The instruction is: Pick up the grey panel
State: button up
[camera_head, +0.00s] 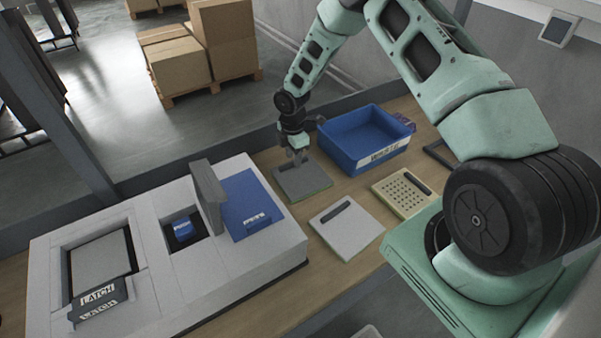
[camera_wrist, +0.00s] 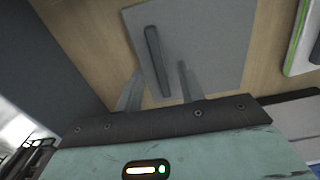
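The grey panel (camera_head: 306,184) lies flat on the wooden bench, left of the blue bin. My gripper (camera_head: 298,159) is just above its far part and hides some of it. In the wrist view the grey panel (camera_wrist: 210,40) shows a dark raised bar handle (camera_wrist: 153,55). My gripper (camera_wrist: 160,72) is open there, with one finger on each side of the handle's near end. Gaps show between the fingers and the handle. I cannot tell how high the fingertips are above the panel.
A blue bin (camera_head: 345,151) stands close right of my gripper. A whitish panel (camera_head: 352,233) and a yellowish perforated panel (camera_head: 390,201) lie nearer on the bench. A light grey housing (camera_head: 260,270) with an upright grey flap (camera_head: 208,192) and a blue panel (camera_head: 246,199) stands left.

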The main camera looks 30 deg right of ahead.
jog(key=shift+f, duration=0.9)
grip_shut()
jog(key=shift+r, duration=0.1)
